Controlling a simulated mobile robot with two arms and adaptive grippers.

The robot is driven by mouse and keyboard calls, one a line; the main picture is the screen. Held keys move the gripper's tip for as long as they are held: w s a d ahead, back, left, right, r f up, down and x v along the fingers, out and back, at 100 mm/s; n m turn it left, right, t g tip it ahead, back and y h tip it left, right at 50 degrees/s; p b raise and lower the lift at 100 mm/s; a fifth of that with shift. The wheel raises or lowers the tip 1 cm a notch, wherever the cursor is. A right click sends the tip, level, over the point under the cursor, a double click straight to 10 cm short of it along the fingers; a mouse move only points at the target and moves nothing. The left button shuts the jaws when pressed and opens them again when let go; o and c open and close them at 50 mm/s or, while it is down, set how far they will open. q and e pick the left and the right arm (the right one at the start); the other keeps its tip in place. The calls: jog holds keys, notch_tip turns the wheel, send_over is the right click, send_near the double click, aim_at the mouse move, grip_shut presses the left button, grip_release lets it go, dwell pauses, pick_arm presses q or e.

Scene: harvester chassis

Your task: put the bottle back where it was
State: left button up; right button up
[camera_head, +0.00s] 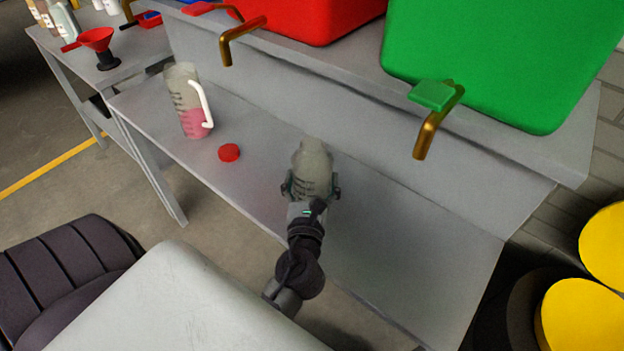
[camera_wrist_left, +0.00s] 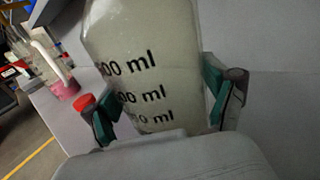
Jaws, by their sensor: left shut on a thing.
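A translucent grey-green bottle (camera_head: 313,165) with black volume marks is at the shelf below the containers. My left gripper (camera_head: 311,190) is shut on it. In the left wrist view the bottle (camera_wrist_left: 148,70) stands between the two green-padded fingers (camera_wrist_left: 160,105), and its "ml" marks face the camera. Whether the bottle's base touches the shelf is hidden by the gripper. A red cap (camera_head: 229,153) lies on the shelf to the left of the bottle. My right gripper is not in view.
A measuring jug (camera_head: 188,103) with pink liquid stands left of the cap. Red (camera_head: 300,15) and green (camera_head: 480,60) containers with brass taps overhang the grey shelf (camera_head: 420,240). The shelf's right part is clear.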

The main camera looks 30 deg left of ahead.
pick_arm(q)
jog(key=shift+f, duration=0.2)
jog(key=o, duration=1.3)
jog(key=shift+c, duration=0.2)
jog(key=shift+r, duration=0.1)
jog(key=shift+r, duration=0.25)
jog(key=b+v, duration=0.1)
jog(key=v, duration=0.4)
jog(key=b+v, duration=0.2)
jog(key=v, duration=0.4)
jog(key=shift+s+d+f, duration=0.1)
jog(key=shift+s+f, duration=0.05)
jog(key=shift+f, duration=0.05)
jog(key=shift+s+d+r, duration=0.15)
jog(key=shift+s, duration=0.15)
